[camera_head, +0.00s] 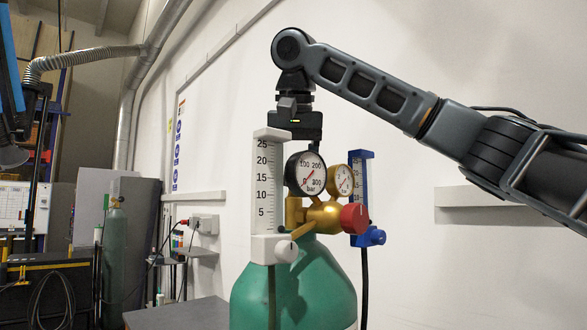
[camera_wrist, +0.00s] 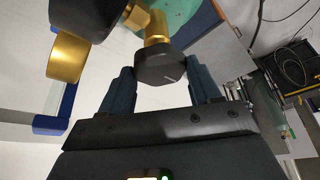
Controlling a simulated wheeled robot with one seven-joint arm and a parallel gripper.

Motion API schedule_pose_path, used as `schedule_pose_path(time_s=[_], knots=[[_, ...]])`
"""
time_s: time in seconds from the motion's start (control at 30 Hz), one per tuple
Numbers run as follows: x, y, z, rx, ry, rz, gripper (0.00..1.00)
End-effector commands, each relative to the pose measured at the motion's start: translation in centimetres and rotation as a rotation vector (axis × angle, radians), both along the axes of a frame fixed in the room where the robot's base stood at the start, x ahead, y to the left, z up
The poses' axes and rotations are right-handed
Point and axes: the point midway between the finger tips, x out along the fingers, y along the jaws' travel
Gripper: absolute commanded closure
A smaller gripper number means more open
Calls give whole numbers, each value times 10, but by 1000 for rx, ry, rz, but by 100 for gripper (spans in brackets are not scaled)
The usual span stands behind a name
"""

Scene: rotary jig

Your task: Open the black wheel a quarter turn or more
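The black wheel (camera_wrist: 168,68) shows in the wrist view as a dark faceted knob with a pale line on it. It sits on a brass stem (camera_wrist: 157,30). My gripper (camera_wrist: 166,82) is open, with one finger to each side of the wheel's near edge. I cannot tell whether either finger touches the wheel. In the head view my gripper (camera_head: 295,122) points down behind the white flowmeter and the pressure gauge. Its fingers and the black wheel are hidden there. The green cylinder (camera_head: 295,285) stands upright below, with the brass regulator (camera_head: 322,216) on top.
A white flowmeter (camera_head: 267,190) stands close in front of my gripper. The black-rimmed gauge (camera_head: 306,173), a smaller brass gauge (camera_head: 340,180), a red knob (camera_head: 354,218) and a blue flowmeter (camera_head: 361,190) crowd the right. A wall rail (camera_head: 480,196) runs behind.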

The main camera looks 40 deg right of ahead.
Motion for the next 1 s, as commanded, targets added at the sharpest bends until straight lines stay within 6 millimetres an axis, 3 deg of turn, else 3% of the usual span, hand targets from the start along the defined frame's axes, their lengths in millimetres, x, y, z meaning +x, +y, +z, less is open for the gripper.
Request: schedule_pose_path(time_s=[0.33, 0.67, 1.0], knots=[[0, 0, 0, 0, 0, 0, 70], [0, 0, 0, 1, 1, 54, 70], [0, -1, 0, 2, -2, 299, 70]])
